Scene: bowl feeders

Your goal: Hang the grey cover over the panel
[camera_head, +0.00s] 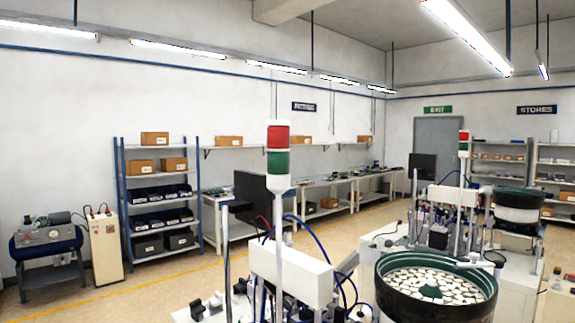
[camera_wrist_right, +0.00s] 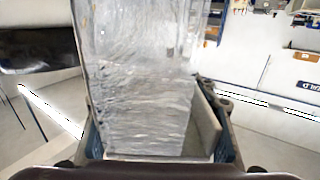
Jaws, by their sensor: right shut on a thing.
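The grey cover (camera_wrist_right: 140,70) is a wrinkled, translucent sheet that fills the middle of the right wrist view. My right gripper (camera_wrist_right: 155,132) is shut on it, with a finger showing on either side, and the sheet extends away from the fingers. A dark, flat panel (camera_head: 260,198) stands upright at the near feeder station in the head view. A similar dark panel (camera_head: 422,167) stands at the farther station; I cannot tell which one the task means. A dark flat shape (camera_wrist_right: 38,50) shows at the left of the right wrist view, apart from the cover. My left gripper is not in view.
A black bowl feeder (camera_head: 432,310) full of pale parts stands at the front right. A signal tower (camera_head: 278,160) and a white box (camera_head: 290,275) stand near the near panel. Blue shelving (camera_head: 120,200) is at the back left.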

